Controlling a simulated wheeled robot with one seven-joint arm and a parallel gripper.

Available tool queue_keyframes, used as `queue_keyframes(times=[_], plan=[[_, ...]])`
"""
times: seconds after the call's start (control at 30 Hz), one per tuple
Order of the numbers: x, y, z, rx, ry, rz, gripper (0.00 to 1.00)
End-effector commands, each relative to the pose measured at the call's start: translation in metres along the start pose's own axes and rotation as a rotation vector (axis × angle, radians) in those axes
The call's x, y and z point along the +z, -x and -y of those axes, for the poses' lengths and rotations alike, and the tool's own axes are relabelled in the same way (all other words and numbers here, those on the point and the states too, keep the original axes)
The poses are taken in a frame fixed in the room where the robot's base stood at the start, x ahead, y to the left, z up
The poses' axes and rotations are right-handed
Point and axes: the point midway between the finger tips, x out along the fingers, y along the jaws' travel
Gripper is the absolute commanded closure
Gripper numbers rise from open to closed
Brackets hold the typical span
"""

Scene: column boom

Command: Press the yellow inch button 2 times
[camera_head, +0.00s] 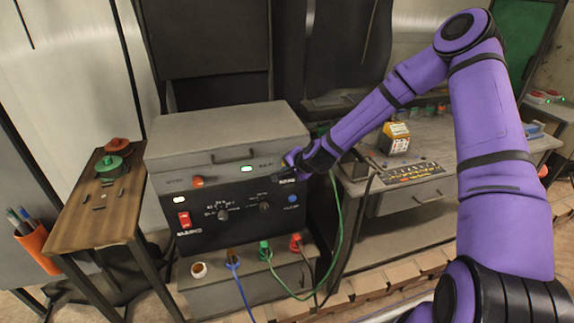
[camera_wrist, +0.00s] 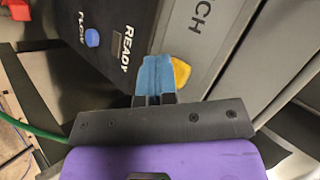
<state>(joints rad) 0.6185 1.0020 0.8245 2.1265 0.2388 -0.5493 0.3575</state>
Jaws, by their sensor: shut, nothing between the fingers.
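The yellow button (camera_wrist: 181,73) shows in the wrist view on the grey strip of the machine, beside lettering that ends in "CH" (camera_wrist: 206,22). It is partly covered by my gripper (camera_wrist: 155,64). The blue fingers are shut together with nothing between them, and their tips are just left of the button, over the panel edge. I cannot tell whether they touch it. In the head view my gripper (camera_head: 281,177) is at the right end of the machine's front (camera_head: 225,174), and the yellow button is hidden behind it.
The dark panel has a blue button (camera_head: 292,199), knobs and a red switch (camera_head: 184,220). An orange knob (camera_head: 198,181) and lit green lamp (camera_head: 247,168) sit above. Cables hang below. A wooden table (camera_head: 70,222) stands left; a cluttered workbench (camera_head: 440,155) stands right.

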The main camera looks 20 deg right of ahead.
Motion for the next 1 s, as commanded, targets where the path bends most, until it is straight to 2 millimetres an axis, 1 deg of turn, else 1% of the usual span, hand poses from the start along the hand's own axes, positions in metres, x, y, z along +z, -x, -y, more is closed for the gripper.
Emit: queue_keyframes(times=[0.57, 1.0], plan=[[-0.002, -0.001, 0.001, -0.001, 0.000, -0.002, 1.00], [0.007, 0.011, -0.007, -0.001, 0.000, -0.002, 1.00]])
